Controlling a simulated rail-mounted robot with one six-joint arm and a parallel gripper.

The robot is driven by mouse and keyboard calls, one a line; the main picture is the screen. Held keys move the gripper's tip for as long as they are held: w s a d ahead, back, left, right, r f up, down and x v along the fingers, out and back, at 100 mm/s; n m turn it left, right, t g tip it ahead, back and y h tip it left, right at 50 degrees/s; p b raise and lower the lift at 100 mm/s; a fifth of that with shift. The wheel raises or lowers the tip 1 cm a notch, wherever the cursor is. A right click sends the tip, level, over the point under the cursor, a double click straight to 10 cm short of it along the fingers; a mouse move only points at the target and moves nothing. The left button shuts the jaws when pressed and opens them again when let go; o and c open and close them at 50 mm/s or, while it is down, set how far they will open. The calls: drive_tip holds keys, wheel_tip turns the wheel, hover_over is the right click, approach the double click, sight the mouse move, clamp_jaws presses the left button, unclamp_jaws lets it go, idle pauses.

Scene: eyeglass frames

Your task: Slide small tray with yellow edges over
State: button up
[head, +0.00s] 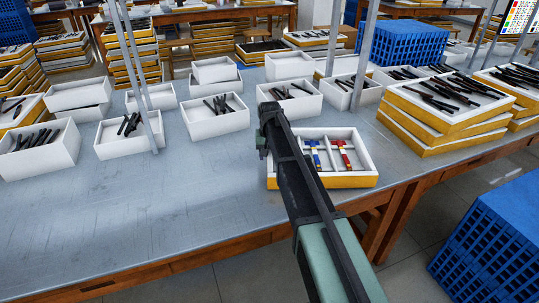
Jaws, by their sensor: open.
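The small tray with yellow edges (352,182) lies on the grey table near its front edge, right of the middle in the head view. It has white inner walls and dividers. A blue-and-yellow item (313,153) and a red-and-yellow item (342,154) lie in it. My arm crosses over the tray's left part and hides some of it. My gripper (268,118) is at the arm's far end, up and left of the tray in the picture. It is open, with nothing seen in it; its fingertips are hard to make out. I cannot tell whether it touches anything.
White bins with dark eyeglass parts (220,117) stand behind and left. Stacked yellow-edged trays (440,128) stand close on the right. A blue crate (404,45) is at the back, and blue crates (495,240) stand by the table at right. The table's front left (130,215) is clear.

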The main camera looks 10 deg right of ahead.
clamp_jaws()
idle(0.3)
drive_tip(key=shift+a, duration=0.1)
